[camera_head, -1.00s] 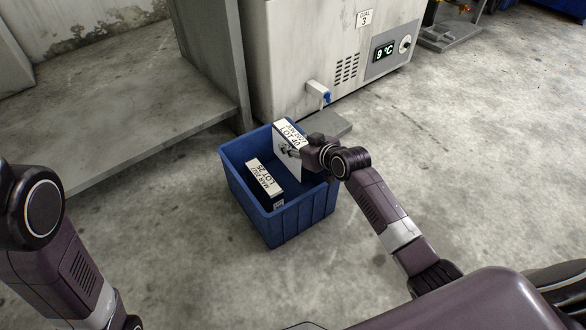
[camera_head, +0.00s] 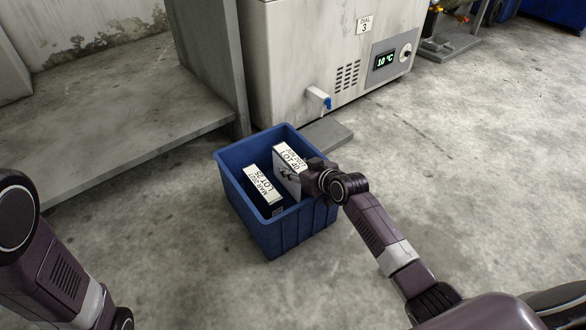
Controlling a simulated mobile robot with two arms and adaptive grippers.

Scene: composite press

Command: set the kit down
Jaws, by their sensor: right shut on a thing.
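A white boxed kit (camera_head: 289,160) with a lot label on its top edge is held in my right gripper (camera_head: 300,174). The kit stands upright inside the right part of a blue bin (camera_head: 292,236), with its lower part hidden by the bin wall and the gripper. I cannot tell if it touches the bin floor. A second kit (camera_head: 263,187), labelled "LOT 25", stands in the bin to the left of the held one. My left arm enters at the lower left, but its gripper is out of the picture.
A white chest unit (camera_head: 300,60) with a 10 °C display (camera_head: 384,61) and a spigot (camera_head: 320,98) stands behind the bin. A grey plate (camera_head: 328,136) lies under the spigot. A low grey shelf (camera_head: 120,110) is at the left. The concrete floor is clear at the right.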

